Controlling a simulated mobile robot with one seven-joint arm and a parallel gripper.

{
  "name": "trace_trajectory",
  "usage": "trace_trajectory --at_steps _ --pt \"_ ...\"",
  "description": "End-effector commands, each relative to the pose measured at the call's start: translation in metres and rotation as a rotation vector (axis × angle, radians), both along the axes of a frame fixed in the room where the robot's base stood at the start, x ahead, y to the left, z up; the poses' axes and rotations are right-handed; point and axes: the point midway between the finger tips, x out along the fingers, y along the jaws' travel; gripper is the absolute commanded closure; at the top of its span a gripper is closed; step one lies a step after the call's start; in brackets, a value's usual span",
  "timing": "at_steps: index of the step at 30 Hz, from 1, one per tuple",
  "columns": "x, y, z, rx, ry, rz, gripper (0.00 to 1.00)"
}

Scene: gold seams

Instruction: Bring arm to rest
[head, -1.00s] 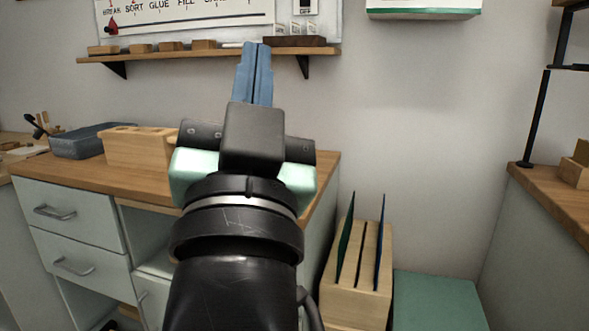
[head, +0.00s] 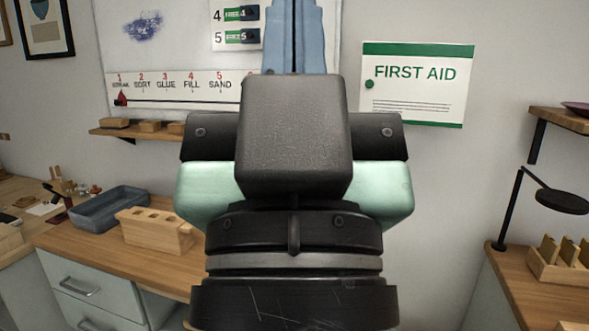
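My gripper (head: 294,32) is in the upper middle of the head view, pointing up in front of the wall. Its two blue fingers lie side by side with only a thin dark line between them, so it is shut. Nothing shows between the fingers, and their tips run to the top edge of the picture. My black and mint-green wrist fills the centre and hides part of the whiteboard, wall shelf and bench behind it.
A wooden bench (head: 88,246) at left holds a grey-blue tray (head: 110,208) and a wooden block with holes (head: 155,232). A whiteboard (head: 170,58) and a first aid sign (head: 416,84) are on the wall. A black lamp (head: 561,201) stands at right. Open wall lies right of my wrist.

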Motion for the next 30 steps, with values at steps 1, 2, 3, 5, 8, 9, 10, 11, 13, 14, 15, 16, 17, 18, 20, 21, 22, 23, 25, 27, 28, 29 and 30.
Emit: trace_trajectory --at_steps 1,2,3,5,8,9,10,11,13,14,15,16,17,18,20,21,22,23,25,27,28,29,30 --pt "0.000 0.000 0.033 0.000 0.000 0.000 1.00" --pt "0.000 0.000 0.042 0.000 0.000 0.000 1.00" --pt "0.000 0.000 0.054 0.000 0.000 0.000 1.00" --pt "0.000 0.000 0.071 0.000 0.000 0.000 1.00" --pt "0.000 0.000 0.097 -0.001 0.000 0.001 1.00" --pt "0.000 0.000 0.106 -0.001 0.001 0.001 1.00" --pt "0.000 0.000 0.112 0.000 0.001 0.001 1.00" --pt "0.000 0.000 0.117 0.000 0.001 0.001 1.00" --pt "0.000 0.000 0.125 0.000 0.001 0.001 1.00" --pt "0.000 0.000 0.128 0.000 0.001 0.001 1.00" --pt "0.000 0.000 0.130 0.000 0.001 0.001 1.00" --pt "0.000 0.000 0.132 0.000 0.001 0.001 1.00" --pt "0.000 0.000 0.132 0.000 0.001 0.001 1.00" --pt "0.000 0.000 0.133 0.000 0.001 0.001 1.00" --pt "0.000 0.000 0.133 0.000 0.001 0.001 1.00" --pt "0.000 0.000 0.133 0.000 0.001 0.001 1.00" --pt "0.000 0.000 0.133 0.000 0.001 0.001 1.00" --pt "0.000 0.000 0.133 0.000 0.001 0.001 1.00" --pt "0.000 0.000 0.133 0.000 0.001 0.001 1.00" --pt "0.000 0.000 0.133 0.000 0.001 0.001 1.00" --pt "0.000 0.000 0.133 0.000 0.001 0.001 1.00" --pt "0.000 0.000 0.133 0.000 0.001 0.001 1.00" --pt "0.000 0.000 0.133 0.000 0.001 0.001 1.00"
